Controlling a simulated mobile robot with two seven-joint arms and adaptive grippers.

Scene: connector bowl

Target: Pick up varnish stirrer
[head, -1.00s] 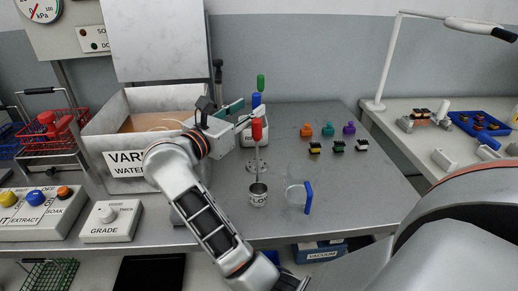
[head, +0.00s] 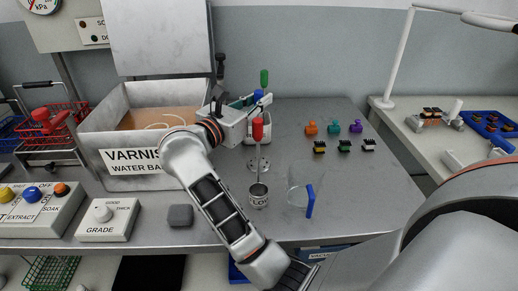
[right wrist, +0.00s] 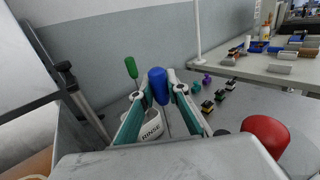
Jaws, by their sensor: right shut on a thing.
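My right gripper (head: 260,101) is shut on the blue handle (right wrist: 158,85) of a stirrer, which also shows in the head view (head: 258,96). Its thin shaft runs down toward the white RINSE pot (right wrist: 152,130); whether the tip is inside I cannot tell. A green-handled stirrer (right wrist: 131,68) stands beside it in the pot. A red-handled stirrer (head: 257,129) stands upright in a small metal cup (head: 258,196) in front of the gripper. No label on a handle shows which stirrer is for varnish. My left gripper is out of view.
The varnish water bath (head: 140,172) stands left of the gripper. A clear beaker with a blue handle (head: 310,201) is right of the metal cup. Several coloured connectors (head: 334,127) sit further right. The table's front right is clear.

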